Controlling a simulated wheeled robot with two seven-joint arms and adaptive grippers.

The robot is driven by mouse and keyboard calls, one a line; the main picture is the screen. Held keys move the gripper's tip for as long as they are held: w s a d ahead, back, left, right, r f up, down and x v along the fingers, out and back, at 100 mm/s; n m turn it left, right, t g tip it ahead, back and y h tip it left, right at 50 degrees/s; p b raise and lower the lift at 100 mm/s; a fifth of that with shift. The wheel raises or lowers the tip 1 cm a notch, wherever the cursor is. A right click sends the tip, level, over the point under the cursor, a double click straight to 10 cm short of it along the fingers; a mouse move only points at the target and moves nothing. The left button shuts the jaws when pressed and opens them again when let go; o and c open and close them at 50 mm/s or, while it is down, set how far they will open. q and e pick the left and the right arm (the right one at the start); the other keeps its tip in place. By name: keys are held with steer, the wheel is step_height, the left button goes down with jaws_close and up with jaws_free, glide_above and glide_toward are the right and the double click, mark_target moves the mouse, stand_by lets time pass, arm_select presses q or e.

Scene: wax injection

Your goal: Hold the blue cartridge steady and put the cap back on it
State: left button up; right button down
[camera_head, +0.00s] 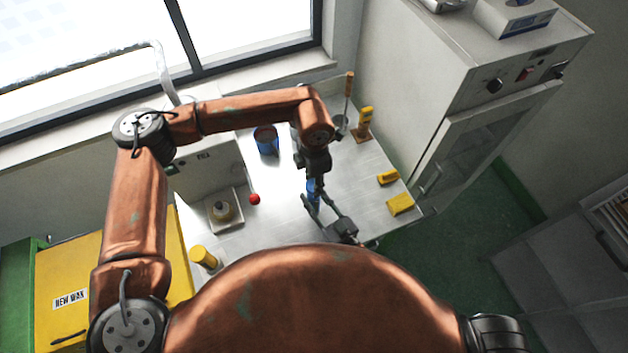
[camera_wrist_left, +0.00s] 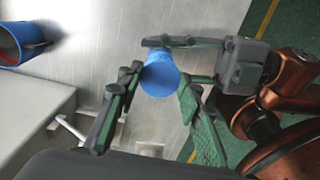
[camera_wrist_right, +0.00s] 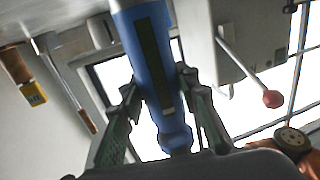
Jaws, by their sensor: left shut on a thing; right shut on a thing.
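The blue cartridge (camera_head: 313,188) stands roughly upright above the table, partly covered by my grippers. In the right wrist view the blue cartridge (camera_wrist_right: 150,60), with a long dark strip, is between the fingers of my right gripper (camera_wrist_right: 157,95), which is shut on it. My left gripper (camera_head: 314,172) points down from above. In the left wrist view its fingers (camera_wrist_left: 160,88) are shut on a plain blue round end (camera_wrist_left: 160,75), which appears to be the cap. I cannot see whether the cap is seated. The right gripper (camera_wrist_left: 180,42) is close below.
A blue container (camera_head: 266,142), a brush handle (camera_head: 348,95) and a yellow-topped stamp (camera_head: 365,117) stand toward the back. Yellow blocks (camera_head: 399,204) lie at right. A machine with a red-knobbed lever (camera_head: 254,199) is left of the grippers. A cabinet (camera_head: 470,110) borders the table.

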mark_target(314, 202)
arm_select(q)
steer(key=shift+f, duration=0.8)
steer(key=shift+f, duration=0.55)
